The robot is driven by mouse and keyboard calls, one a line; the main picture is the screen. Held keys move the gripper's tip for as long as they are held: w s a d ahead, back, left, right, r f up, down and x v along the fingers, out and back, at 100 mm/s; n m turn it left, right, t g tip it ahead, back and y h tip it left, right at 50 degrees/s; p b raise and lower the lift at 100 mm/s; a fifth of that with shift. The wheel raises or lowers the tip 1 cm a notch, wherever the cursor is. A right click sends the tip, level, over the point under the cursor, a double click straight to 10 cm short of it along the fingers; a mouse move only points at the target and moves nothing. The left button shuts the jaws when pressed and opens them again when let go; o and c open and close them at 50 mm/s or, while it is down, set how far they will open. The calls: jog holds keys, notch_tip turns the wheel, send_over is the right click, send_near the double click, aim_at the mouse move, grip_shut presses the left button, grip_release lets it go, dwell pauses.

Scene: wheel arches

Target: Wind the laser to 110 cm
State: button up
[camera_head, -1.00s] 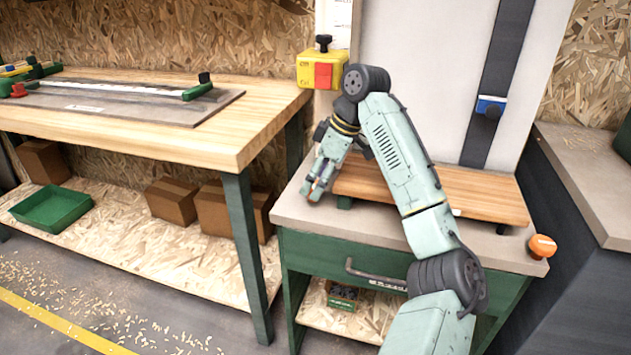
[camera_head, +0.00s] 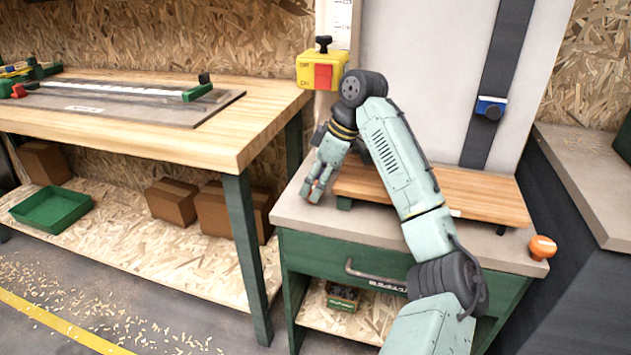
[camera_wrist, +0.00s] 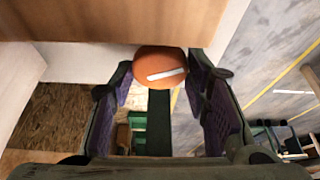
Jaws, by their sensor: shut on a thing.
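My gripper (camera_head: 314,188) is low at the left front corner of the machine's grey top. In the wrist view, an orange round knob (camera_wrist: 160,66) with a slightly tilted white mark sits between my two fingers (camera_wrist: 168,105), and they are shut on it. In the head view my fingers mostly hide this knob. A blue block with a dark knob (camera_head: 490,107) sits on the dark upright rail (camera_head: 499,50) at the right. A white strip with scale marks (camera_head: 341,18) stands behind the yellow switch box; its figures are too small to read. I cannot make out a laser line.
A second orange knob (camera_head: 542,246) is at the right front corner. A yellow box with a red switch (camera_head: 323,70) is close behind my wrist. A wooden board (camera_head: 475,195) lies under my arm. A wooden workbench (camera_head: 200,140) stands at the left.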

jog(key=shift+c, duration=1)
